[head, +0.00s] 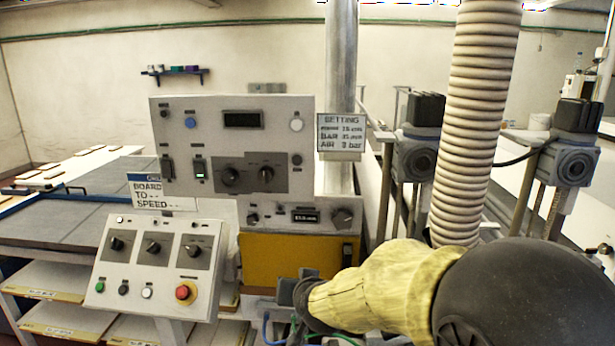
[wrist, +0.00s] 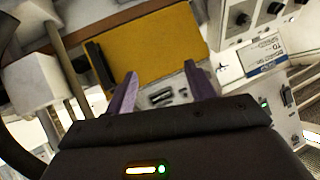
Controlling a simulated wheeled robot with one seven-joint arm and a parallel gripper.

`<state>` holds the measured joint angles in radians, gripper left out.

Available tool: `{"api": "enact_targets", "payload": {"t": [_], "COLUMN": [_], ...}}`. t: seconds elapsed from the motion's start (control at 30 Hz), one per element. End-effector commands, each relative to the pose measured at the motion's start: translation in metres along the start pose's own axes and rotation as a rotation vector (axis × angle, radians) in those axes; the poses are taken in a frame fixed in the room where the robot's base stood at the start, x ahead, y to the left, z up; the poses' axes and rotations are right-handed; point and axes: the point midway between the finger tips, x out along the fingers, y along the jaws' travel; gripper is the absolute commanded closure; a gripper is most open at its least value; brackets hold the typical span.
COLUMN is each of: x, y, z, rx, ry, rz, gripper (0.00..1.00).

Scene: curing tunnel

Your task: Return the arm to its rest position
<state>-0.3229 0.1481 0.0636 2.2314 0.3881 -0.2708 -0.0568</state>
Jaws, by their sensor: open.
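My gripper (wrist: 165,95) shows in the wrist view with its two purple-grey fingers spread apart and nothing between them. Behind the fingers is the yellow panel (wrist: 158,45) of the machine. In the head view my arm, in a yellow sleeve, reaches in from the lower right and ends low in front of the machine, near the bottom of the yellow panel (head: 290,260). The fingers cannot be made out in the head view.
The upper control panel (head: 232,145) and the sloped panel (head: 155,268) with a red stop button (head: 183,292) stand left of my arm. A ribbed hose (head: 478,120) hangs close behind the arm. Motor units (head: 572,160) stand to the right. A grey belt table (head: 75,225) is at far left.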

Motion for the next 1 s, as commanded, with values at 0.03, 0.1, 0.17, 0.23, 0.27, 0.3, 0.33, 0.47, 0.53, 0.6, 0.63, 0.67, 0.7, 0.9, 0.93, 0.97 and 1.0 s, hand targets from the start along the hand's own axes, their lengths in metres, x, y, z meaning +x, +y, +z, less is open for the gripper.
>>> {"api": "enact_targets", "payload": {"t": [0.03,0.1,0.17,0.23,0.27,0.3,0.33,0.47,0.53,0.6,0.63,0.67,0.7,0.9,0.93,0.97,1.0], "x": [-0.012,-0.028,-0.044,-0.066,-0.077,-0.091,-0.101,-0.136,-0.144,-0.147,-0.147,-0.147,-0.147,-0.146,-0.146,-0.146,-0.146], "y": [0.026,0.058,0.082,0.107,0.117,0.129,0.137,0.159,0.163,0.164,0.165,0.164,0.164,0.164,0.164,0.164,0.164], "z": [0.015,0.042,0.065,0.092,0.103,0.117,0.127,0.159,0.167,0.17,0.17,0.17,0.17,0.169,0.169,0.169,0.169], "rx": [-0.011,-0.026,-0.032,-0.037,-0.038,-0.036,-0.034,-0.028,-0.025,-0.025,-0.025,-0.026,-0.026,-0.026,-0.026,-0.026,-0.026], "ry": [-0.081,-0.198,-0.296,-0.411,-0.46,-0.522,-0.565,-0.704,-0.74,-0.754,-0.755,-0.755,-0.754,-0.751,-0.751,-0.751,-0.751], "rz": [0.037,0.079,0.115,0.155,0.172,0.193,0.208,0.252,0.263,0.266,0.266,0.266,0.266,0.265,0.265,0.265,0.265], "gripper": [0.45,0.45,0.45,0.45,0.45,0.45,0.45,0.45,0.45,0.45,0.45,0.45,0.45,0.45,0.45,0.45,0.45]}}
